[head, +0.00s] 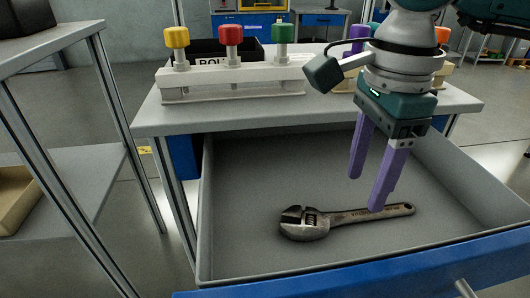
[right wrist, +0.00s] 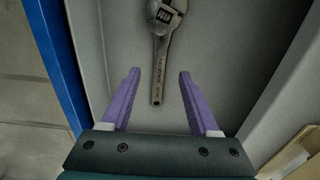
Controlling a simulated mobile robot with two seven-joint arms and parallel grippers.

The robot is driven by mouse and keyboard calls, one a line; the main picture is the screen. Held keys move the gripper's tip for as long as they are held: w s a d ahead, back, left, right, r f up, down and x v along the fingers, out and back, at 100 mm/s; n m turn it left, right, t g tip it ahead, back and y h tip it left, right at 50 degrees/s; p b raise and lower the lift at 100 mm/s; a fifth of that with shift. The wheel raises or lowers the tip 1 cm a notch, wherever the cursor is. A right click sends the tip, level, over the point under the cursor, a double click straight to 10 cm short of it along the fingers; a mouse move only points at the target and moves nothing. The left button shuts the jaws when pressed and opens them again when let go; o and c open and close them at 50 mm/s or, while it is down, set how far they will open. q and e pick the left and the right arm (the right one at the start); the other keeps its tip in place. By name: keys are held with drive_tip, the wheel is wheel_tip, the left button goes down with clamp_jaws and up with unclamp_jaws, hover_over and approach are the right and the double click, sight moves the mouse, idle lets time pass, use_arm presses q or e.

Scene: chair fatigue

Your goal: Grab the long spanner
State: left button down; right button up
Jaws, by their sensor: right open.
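The long spanner (head: 342,216), a worn metal adjustable wrench, lies flat on the floor of the open grey drawer (head: 240,175). In the head view its jaw end points left and its handle points right. My right gripper (head: 365,193) is open and empty, fingers pointing down over the handle. One purple finger overlaps the handle in the head view. In the right wrist view, the spanner (right wrist: 159,60) has its handle end between the two spread fingers (right wrist: 160,73). I cannot tell how far above it the fingertips are. My left gripper is not in view.
The drawer's blue front (head: 370,272) and grey walls surround the spanner. Behind it, a grey worktop (head: 240,118) carries a pale rack (head: 230,82) with yellow, red and green knobs, and a black box (head: 205,52). A grey shelf unit (head: 60,165) stands at left.

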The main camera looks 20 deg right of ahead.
sight(352, 215)
drive_tip(key=f+b, duration=0.1)
drive_tip(key=f, duration=0.1)
drive_tip(key=f+b, duration=0.1)
drive_tip(key=f, duration=0.2)
drive_tip(key=shift+w+a+f, duration=0.1)
drive_tip(key=shift+a+f, duration=0.05)
drive_tip(key=shift+a, duration=0.05)
drive_tip(key=shift+c, duration=0.6)
clamp_jaws()
